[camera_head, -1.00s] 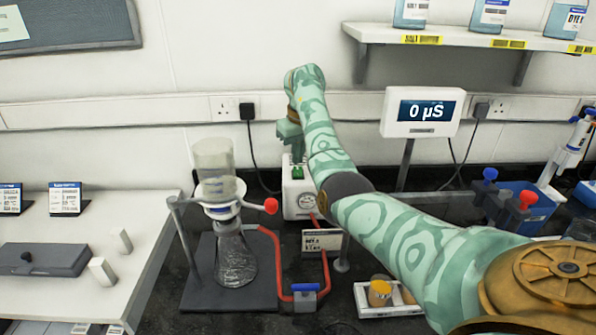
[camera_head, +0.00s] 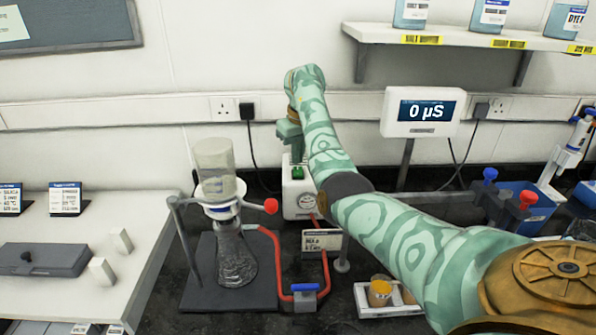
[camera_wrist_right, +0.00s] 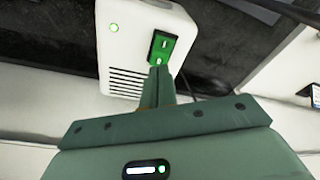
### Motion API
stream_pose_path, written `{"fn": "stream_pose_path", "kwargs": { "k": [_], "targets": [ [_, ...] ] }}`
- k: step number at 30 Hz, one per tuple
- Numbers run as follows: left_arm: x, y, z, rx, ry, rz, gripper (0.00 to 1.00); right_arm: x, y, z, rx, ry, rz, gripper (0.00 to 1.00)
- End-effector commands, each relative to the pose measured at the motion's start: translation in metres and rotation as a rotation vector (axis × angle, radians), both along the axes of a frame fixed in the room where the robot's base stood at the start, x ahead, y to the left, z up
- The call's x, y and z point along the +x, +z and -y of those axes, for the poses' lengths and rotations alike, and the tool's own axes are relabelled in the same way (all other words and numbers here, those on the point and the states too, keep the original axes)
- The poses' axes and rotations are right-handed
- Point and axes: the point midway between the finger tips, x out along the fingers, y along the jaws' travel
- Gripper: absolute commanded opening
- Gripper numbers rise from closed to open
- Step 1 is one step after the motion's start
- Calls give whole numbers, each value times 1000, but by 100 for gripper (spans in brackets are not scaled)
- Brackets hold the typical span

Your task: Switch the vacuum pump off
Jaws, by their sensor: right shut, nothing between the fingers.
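The vacuum pump (camera_head: 297,203) is a white box with a round gauge on its front, standing at the back of the dark bench. On its top is a green rocker switch (camera_wrist_right: 161,48), lit green, and a small green light shows beside it in the right wrist view. My right gripper (camera_wrist_right: 158,70) is shut and empty, its fingertips at the near edge of the switch. I cannot tell whether they touch it. In the head view the gripper (camera_head: 292,160) is just above the pump's top, partly hidden by my arm. My left gripper is not in view.
A filter flask (camera_head: 236,258) with a funnel stands left of the pump, joined to a red hose with a blue clamp (camera_head: 305,290). A label card (camera_head: 321,240) stands before the pump. A meter (camera_head: 422,112) reading 0 µS stands to the right, below a shelf.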

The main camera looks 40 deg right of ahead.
Motion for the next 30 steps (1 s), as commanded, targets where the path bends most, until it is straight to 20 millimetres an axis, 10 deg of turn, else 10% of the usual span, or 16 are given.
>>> {"fn": "stream_pose_path", "kwargs": {
  "k": [30],
  "targets": [
    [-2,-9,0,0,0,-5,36,0,-14,0,0,0,0,0]
  ]
}}
